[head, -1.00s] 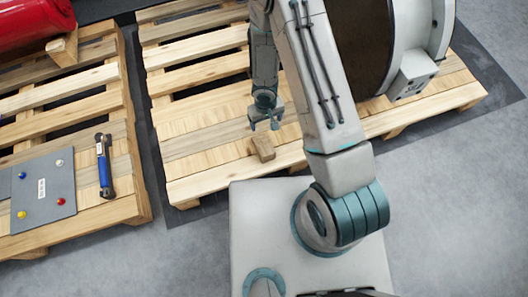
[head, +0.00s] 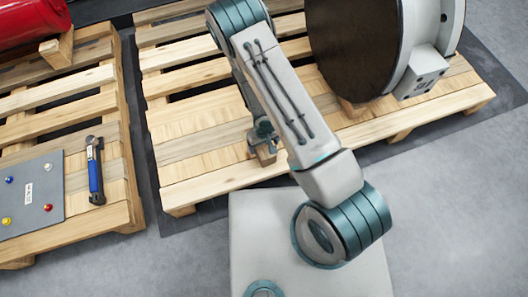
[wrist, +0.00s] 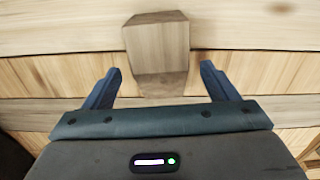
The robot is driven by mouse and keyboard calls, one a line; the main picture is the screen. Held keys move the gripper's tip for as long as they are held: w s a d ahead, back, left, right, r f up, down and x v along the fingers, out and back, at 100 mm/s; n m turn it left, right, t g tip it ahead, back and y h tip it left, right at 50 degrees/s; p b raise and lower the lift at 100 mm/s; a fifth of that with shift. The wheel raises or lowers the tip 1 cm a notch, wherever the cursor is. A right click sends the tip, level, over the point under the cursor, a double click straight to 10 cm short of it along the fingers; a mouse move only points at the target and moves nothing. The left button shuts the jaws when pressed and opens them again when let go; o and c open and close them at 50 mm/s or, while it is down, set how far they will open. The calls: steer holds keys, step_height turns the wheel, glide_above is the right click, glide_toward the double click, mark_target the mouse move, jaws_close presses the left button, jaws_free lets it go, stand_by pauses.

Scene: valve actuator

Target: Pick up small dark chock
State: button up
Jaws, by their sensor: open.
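The small dark chock (head: 266,157) is a brown wooden block on the pallet's slats near its front edge, partly hidden by my arm in the head view. In the wrist view the chock (wrist: 156,47) lies ahead of my gripper (wrist: 160,80), roughly centred between the two fingers. The gripper is open, with a finger on each side of the line to the chock and nothing held. In the head view my gripper (head: 262,140) is at the chock, and its fingers are hard to make out there.
A large round dark-faced valve part (head: 350,45) stands on the same pallet (head: 205,185) at the right. A second pallet (head: 120,215) at the left carries a blue-handled tool (head: 95,170), a grey panel (head: 35,195) and a red cylinder (head: 30,25).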

mark_target(264, 147)
step_height(264, 147, down, 4)
steer(key=shift+f+b, duration=0.1)
steer(key=shift+b, duration=1)
steer(key=c, duration=1.2)
steer(key=shift+r, duration=0.2)
